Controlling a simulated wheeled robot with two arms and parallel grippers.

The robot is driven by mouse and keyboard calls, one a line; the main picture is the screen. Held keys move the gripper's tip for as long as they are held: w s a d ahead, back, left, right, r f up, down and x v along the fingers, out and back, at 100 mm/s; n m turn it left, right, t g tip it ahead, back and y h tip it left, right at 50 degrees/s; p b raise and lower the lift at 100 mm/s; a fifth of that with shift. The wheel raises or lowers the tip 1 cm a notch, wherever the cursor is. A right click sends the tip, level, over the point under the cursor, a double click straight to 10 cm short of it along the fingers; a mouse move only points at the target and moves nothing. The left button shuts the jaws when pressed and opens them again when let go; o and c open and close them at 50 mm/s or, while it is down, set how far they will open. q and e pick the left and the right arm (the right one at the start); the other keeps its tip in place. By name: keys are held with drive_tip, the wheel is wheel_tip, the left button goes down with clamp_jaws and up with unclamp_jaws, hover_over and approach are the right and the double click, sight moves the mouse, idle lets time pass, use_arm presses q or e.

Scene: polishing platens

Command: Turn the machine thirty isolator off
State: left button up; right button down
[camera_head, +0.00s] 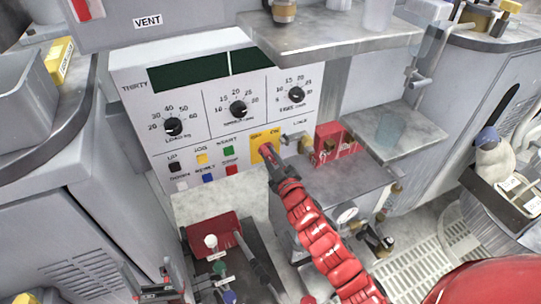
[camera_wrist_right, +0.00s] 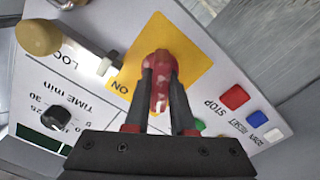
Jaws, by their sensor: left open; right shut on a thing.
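The machine marked THIRTY has a white control panel (camera_head: 190,90). The yellow isolator plate (camera_head: 257,138) sits at its lower right, with OFF and ON lettering along its top. In the right wrist view the plate (camera_wrist_right: 185,45) carries a red handle (camera_wrist_right: 160,62), with ON readable upside down beside it. My right gripper (camera_head: 269,155) is at the isolator; its fingers (camera_wrist_right: 161,85) are shut on the red handle, one on each side. They hide part of the handle and plate. My left gripper (camera_head: 160,288) is at the bottom left, open, away from the panel.
A red padlock-like box (camera_head: 335,142) and a brass knob (camera_head: 297,137) are right of the isolator. Coloured buttons (camera_head: 202,165) lie left of it. A grey shelf (camera_head: 330,35) overhangs above, and another (camera_head: 405,130) juts out at right. A red block (camera_head: 212,230) is below.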

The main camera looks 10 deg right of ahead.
drive_tip(key=shift+f+n, duration=0.1)
drive_tip(key=shift+n, duration=1)
drive_tip(key=c, duration=0.8)
unclamp_jaws()
drive_tip(key=shift+o, duration=0.2)
drive_tip(key=s+d+p, duration=0.3)
drive_tip(key=s, duration=1.4)
drive_tip(key=shift+p, duration=0.3)
drive_tip(key=shift+d, duration=0.1)
